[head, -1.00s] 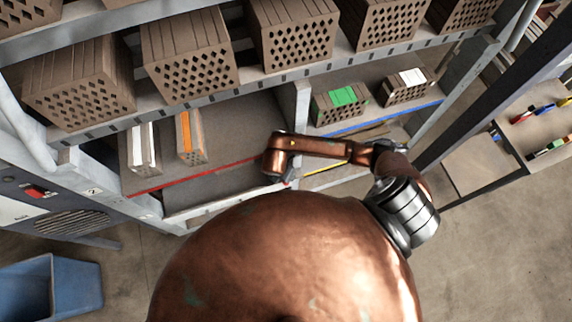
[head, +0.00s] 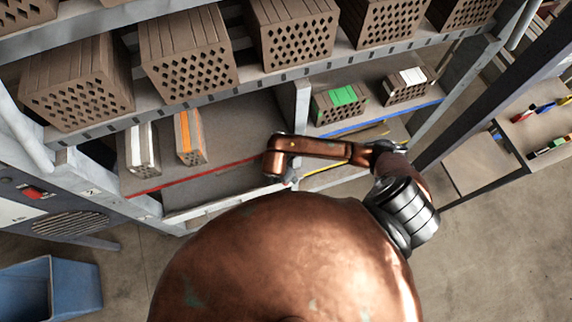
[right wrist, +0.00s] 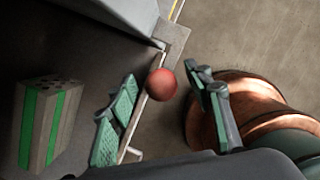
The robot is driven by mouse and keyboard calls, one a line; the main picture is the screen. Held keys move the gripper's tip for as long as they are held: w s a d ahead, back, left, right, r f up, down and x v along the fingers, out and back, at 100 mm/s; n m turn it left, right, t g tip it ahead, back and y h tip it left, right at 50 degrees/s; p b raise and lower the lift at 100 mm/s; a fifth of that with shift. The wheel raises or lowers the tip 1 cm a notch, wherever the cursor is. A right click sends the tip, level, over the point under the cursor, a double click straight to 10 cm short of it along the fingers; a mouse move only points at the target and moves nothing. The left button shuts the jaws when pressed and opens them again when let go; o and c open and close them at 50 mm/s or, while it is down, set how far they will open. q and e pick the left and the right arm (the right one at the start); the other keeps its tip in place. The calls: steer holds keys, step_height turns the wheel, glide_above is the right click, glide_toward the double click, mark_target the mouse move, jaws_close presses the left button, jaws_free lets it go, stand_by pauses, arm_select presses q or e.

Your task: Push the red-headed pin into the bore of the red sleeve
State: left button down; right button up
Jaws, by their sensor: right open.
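In the right wrist view, the round red head of the pin (right wrist: 161,84) shows between the fingers of my right gripper (right wrist: 166,88). The fingers are open, with green pads, and a gap shows on each side of the head. The pin's shaft cannot be made out. I cannot make out the red sleeve or its bore. In the head view my right gripper is mostly hidden under my arm; only a small part (head: 289,177) shows, near the front edge of the lower shelf. My left gripper is not in view.
A green-striped brick (right wrist: 30,125) stands at left in the right wrist view. The head view shows an orange-striped brick (head: 189,137) on the lower shelf (head: 225,125), which has a red edge strip. Hollow bricks (head: 188,55) line the upper shelf. A blue bin (head: 75,290) stands lower left.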

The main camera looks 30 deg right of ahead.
steer(key=shift+r, duration=0.1)
steer(key=v, duration=1.1)
steer(key=shift+r, duration=0.4)
steer(key=shift+s+a, duration=0.1)
steer(key=shift+a, duration=0.05)
